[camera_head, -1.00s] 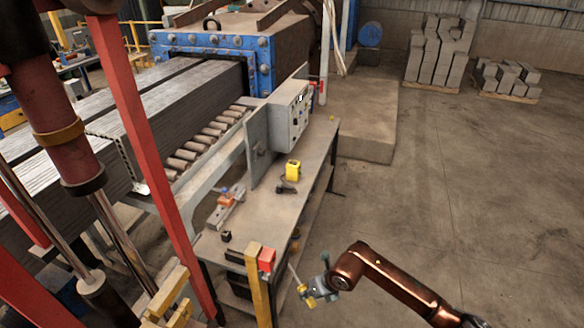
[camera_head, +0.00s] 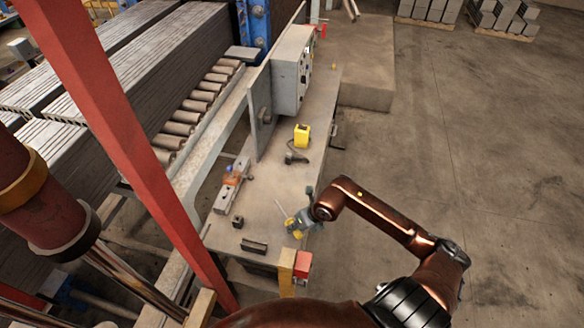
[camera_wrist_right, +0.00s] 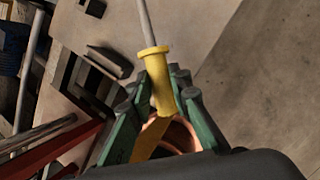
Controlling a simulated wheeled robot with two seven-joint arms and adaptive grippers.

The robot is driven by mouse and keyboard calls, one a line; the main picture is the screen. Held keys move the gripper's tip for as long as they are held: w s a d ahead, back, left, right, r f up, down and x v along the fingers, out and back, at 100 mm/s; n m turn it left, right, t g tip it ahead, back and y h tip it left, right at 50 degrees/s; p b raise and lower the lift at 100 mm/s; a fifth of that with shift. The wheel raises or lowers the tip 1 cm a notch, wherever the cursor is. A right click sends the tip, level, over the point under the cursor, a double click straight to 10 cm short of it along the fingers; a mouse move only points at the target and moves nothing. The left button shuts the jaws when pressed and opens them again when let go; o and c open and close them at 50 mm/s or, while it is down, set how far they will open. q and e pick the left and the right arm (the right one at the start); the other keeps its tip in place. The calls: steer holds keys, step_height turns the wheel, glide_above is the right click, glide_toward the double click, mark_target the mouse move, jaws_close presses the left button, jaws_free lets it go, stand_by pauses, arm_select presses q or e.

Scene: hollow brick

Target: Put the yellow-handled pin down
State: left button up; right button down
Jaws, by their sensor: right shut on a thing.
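The yellow-handled pin (camera_wrist_right: 161,92) is in my right gripper (camera_wrist_right: 160,100), shown in the right wrist view. Its yellow handle is between the green fingers and its thin grey shaft points away toward the bench. In the head view my right gripper (camera_head: 297,226) is over the near right part of the grey workbench (camera_head: 265,190), close to its right edge. The pin's thin shaft (camera_head: 281,209) points up and left there. I cannot tell whether the pin touches the bench top. My left gripper is not in view.
A small dark block (camera_head: 237,221) and a dark channel piece (camera_head: 254,246) lie left of the gripper. A yellow device (camera_head: 302,135) stands farther back. Bare bench lies between.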

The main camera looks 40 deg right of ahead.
steer(key=w+d+f, duration=0.1)
steer(key=w+f, duration=0.1)
steer(key=w, duration=0.1)
steer(key=w+d+f, duration=0.2)
steer(key=w+f, duration=0.1)
steer(key=w+d+f+p, duration=0.1)
steer(key=w+d+f, duration=0.1)
steer(key=w+f, duration=0.1)
steer(key=shift+w+d, duration=0.1)
steer(key=shift+w, duration=0.1)
steer(key=shift+w+f, duration=0.2)
steer(key=f, duration=0.3)
steer(key=shift+w+d+p, duration=0.1)
steer(key=shift+w+p, duration=0.15)
steer(key=shift+p, duration=0.15)
steer(key=shift+f, duration=0.3)
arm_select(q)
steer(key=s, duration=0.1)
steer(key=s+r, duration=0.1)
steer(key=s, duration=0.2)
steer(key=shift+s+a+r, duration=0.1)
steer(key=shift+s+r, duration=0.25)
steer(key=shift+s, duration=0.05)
